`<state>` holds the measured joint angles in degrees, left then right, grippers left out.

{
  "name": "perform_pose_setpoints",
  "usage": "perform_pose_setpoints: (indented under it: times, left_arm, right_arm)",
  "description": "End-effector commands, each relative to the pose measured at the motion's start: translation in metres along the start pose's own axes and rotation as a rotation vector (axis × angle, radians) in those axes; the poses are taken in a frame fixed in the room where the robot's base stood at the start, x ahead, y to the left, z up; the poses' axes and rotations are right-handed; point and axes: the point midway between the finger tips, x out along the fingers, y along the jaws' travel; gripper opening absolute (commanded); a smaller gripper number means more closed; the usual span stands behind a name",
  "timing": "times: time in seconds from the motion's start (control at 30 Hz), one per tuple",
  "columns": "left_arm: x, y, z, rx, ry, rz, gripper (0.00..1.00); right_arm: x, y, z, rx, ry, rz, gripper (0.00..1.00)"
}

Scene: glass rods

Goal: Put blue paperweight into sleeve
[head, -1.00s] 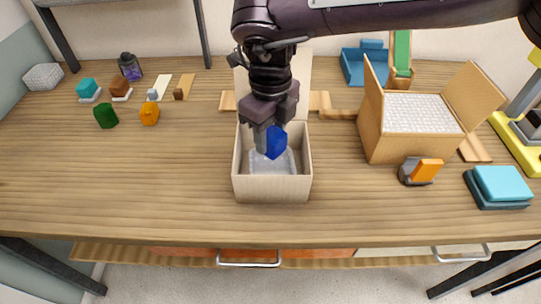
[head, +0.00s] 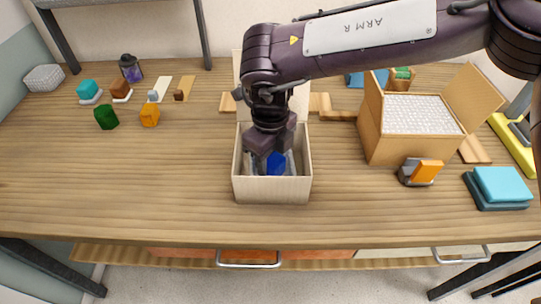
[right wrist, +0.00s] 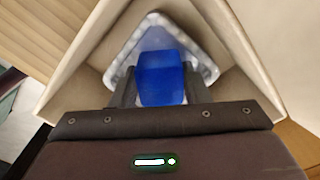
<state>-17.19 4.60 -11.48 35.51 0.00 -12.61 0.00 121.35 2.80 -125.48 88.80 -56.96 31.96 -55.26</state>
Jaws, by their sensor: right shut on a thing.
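The blue paperweight (head: 276,163) is between the fingers of my right gripper (head: 268,160), which is shut on it. In the right wrist view the blue paperweight (right wrist: 161,78) fills the gap between the fingertips. It is down inside the small open cardboard box (head: 272,190). A pale bubble-wrap sleeve (head: 291,162) lies in that box; in the right wrist view the sleeve (right wrist: 203,70) shows around and behind the paperweight. I cannot tell whether the paperweight touches the sleeve's bottom. My left gripper is not in view.
A larger box (head: 418,140) with bubble wrap stands to the right, flaps open. Green (head: 106,117) and orange (head: 150,115) pieces stand at the left. The table's front left is clear.

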Motion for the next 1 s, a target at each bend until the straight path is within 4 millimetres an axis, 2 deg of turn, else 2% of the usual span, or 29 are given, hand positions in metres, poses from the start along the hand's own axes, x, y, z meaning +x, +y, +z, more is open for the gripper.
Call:
perform_pose_setpoints:
  times: [0.03, 0.07, 0.13, 0.4, 0.57, 1.0]
  left_arm:
    - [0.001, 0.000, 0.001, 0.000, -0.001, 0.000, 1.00]
    - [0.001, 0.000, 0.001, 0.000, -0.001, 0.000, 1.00]
    - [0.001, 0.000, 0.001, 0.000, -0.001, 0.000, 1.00]
    - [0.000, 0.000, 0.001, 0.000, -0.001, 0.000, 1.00]
    - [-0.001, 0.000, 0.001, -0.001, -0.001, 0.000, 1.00]
    - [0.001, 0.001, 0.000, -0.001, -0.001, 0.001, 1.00]
  right_arm:
    - [0.002, 0.000, 0.000, 0.001, -0.001, 0.000, 0.11]
    - [0.002, 0.000, 0.000, 0.001, 0.000, 0.000, 0.43]
    - [0.001, 0.000, 0.000, 0.000, -0.001, 0.000, 0.51]
    - [0.000, 0.000, 0.000, 0.000, -0.001, 0.000, 0.51]
    - [-0.013, -0.001, 0.001, 0.001, -0.002, -0.001, 0.51]
    - [-0.103, 0.000, 0.001, 0.001, -0.003, -0.001, 0.51]
